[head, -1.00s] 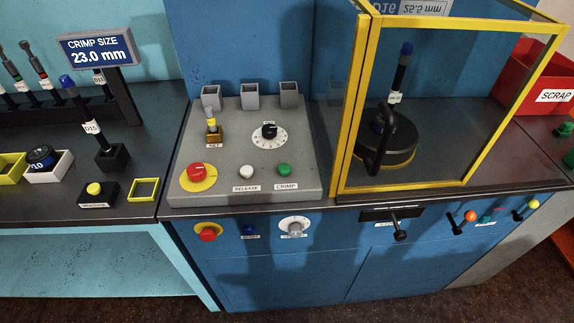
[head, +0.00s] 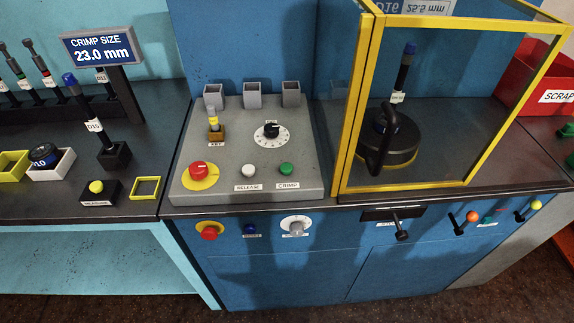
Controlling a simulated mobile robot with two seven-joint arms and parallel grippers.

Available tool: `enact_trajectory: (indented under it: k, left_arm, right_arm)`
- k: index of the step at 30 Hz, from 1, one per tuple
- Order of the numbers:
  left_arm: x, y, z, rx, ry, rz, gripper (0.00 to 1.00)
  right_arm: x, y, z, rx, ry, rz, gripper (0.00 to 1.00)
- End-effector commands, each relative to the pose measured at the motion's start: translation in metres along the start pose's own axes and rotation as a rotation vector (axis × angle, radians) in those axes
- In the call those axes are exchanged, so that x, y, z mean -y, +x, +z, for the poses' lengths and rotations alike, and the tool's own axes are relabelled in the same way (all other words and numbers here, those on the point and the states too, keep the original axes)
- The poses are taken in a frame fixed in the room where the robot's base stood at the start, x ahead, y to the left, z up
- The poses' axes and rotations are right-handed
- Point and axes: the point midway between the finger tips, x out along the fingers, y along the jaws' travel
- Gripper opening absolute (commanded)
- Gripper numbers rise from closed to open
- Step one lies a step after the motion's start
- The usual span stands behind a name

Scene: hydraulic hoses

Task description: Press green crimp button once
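The green crimp button (head: 286,169) sits at the lower right of the grey sloped control panel (head: 228,141), above a white label reading CRIMP (head: 288,185). Nothing covers it. A white button (head: 248,171) labelled RELEASE is to its left, and a red mushroom button (head: 199,169) on a yellow disc is further left. A display (head: 98,47) reads CRIMP SIZE 23.0 mm. Neither of my grippers is in the head view.
A yellow-framed clear guard (head: 358,110) encloses a black round machine (head: 388,145) right of the panel. A key switch (head: 215,132) and a dial (head: 270,130) stand on the panel. A red SCRAP bin (head: 540,80) is at far right. Levers (head: 402,228) stick out from the blue front.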

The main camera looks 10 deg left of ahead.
Motion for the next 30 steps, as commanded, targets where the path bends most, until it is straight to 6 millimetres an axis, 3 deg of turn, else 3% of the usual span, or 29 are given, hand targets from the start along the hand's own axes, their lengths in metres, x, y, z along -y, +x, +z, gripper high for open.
enact_trajectory:
  k: [3,30]
  left_arm:
    - [0.0000,0.0000,0.0002,0.000,0.000,0.000,0.00]
    - [0.0001,0.0000,0.0005,0.001,0.000,0.000,0.00]
  right_arm:
    - [0.0000,0.0000,0.0001,0.000,0.000,0.000,0.50]
    - [-0.0001,0.0000,0.0002,0.000,0.000,0.000,0.50]
